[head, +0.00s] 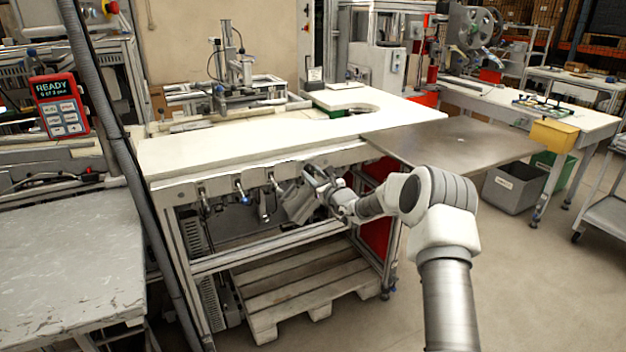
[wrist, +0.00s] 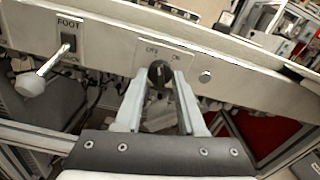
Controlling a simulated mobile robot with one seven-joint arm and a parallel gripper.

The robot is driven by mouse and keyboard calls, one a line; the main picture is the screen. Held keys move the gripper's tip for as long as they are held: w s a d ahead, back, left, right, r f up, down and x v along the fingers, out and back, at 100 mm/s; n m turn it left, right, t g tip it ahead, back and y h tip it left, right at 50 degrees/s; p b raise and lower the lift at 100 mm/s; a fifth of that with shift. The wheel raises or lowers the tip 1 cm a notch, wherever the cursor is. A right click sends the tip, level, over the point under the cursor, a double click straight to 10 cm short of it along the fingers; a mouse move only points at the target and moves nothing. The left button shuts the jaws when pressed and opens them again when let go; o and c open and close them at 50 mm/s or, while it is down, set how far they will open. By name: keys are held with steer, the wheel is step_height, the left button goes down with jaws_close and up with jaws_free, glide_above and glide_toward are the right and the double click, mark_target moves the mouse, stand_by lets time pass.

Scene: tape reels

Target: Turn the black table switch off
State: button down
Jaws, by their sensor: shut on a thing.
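The black table switch is a round knob (wrist: 160,74) on a pale plate marked OFF and ON, set in the front rail of the white workbench. In the wrist view my gripper (wrist: 160,85) has a finger on each side of the knob and is shut on it. The knob's ridge looks close to upright in this view; I cannot tell exactly which label it points to. In the head view my gripper (head: 312,178) is at the bench's front rail, and the knob is hidden there.
Several fittings with a blue one (head: 246,198) hang under the white tabletop (head: 250,145). A wooden pallet (head: 300,290) lies below. Open floor is at the right.

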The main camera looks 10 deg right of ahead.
steer(key=shift+f+n+b, duration=0.1)
steer(key=shift+n+b, duration=0.85)
steer(key=shift+n, duration=0.25)
steer(key=c, duration=0.5)
jaws_free()
steer(key=p+v, duration=0.2)
steer(key=v, duration=1.5)
steer(key=shift+s, duration=0.2)
